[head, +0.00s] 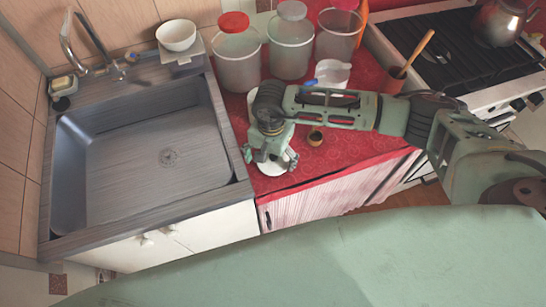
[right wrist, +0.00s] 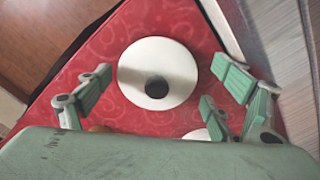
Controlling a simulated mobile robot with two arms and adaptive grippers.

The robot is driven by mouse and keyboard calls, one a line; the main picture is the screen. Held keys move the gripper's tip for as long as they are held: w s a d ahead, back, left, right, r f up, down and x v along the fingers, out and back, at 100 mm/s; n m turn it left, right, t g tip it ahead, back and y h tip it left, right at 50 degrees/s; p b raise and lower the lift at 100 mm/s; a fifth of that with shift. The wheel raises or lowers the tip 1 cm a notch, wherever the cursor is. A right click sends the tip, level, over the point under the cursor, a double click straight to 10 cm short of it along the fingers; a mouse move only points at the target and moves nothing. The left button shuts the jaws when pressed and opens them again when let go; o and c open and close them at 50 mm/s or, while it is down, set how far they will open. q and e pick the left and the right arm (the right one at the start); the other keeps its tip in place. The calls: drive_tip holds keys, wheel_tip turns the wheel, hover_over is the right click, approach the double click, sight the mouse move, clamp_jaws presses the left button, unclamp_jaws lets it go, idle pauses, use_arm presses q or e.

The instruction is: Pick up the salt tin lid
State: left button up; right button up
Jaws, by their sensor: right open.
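The salt tin lid, a white disc with a dark round knob (right wrist: 157,60), lies on the red cloth in the right wrist view. In the head view it shows in part as a white shape (head: 270,168) below my right gripper (head: 271,157). The gripper also shows in the right wrist view (right wrist: 160,93), its fingers apart on either side of the lid and nothing between them held. The gap between fingers and lid is hard to judge. My left gripper is not in view.
A small brown pot (head: 315,137) stands right of the gripper. The sink (head: 62,165) is left; the stove (head: 450,65) is right.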

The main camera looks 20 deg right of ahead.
drive_tip(key=c, duration=0.9)
